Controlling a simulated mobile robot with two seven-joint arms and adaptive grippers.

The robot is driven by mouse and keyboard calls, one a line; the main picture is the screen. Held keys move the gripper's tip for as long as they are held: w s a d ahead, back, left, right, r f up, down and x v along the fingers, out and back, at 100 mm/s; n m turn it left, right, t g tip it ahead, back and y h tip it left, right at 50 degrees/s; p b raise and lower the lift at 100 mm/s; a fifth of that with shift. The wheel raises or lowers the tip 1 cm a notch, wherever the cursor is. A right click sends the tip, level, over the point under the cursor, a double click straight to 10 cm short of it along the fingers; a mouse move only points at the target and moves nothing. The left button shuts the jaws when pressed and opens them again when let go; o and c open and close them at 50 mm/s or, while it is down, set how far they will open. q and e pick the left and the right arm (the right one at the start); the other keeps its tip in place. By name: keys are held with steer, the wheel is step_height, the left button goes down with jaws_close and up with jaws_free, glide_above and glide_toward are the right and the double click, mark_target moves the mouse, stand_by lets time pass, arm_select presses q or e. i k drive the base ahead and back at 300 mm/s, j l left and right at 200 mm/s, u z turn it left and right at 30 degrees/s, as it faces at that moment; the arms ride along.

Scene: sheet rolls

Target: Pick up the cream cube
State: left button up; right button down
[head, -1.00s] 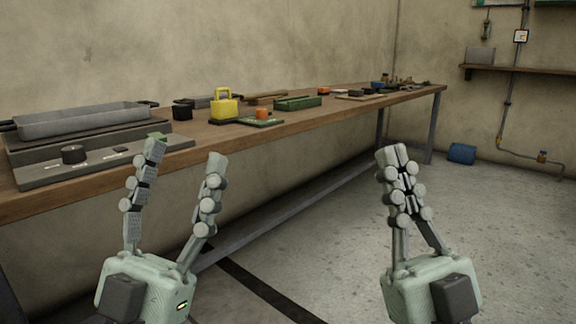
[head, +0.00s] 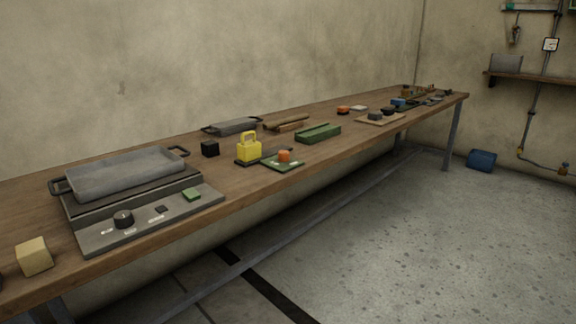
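The cream cube (head: 34,256) sits on the wooden bench (head: 228,185) at the near left end, close to the front edge and left of the grey hot plate. It stands clear of other things, with a small dark object partly cut off at the picture's left edge beside it. Neither of my grippers is in the head view now.
A hot plate (head: 150,222) with a knob carries a grey tray (head: 125,172). The floor in front is clear.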

mark_target(34, 257)
steer(key=u, duration=1.55)
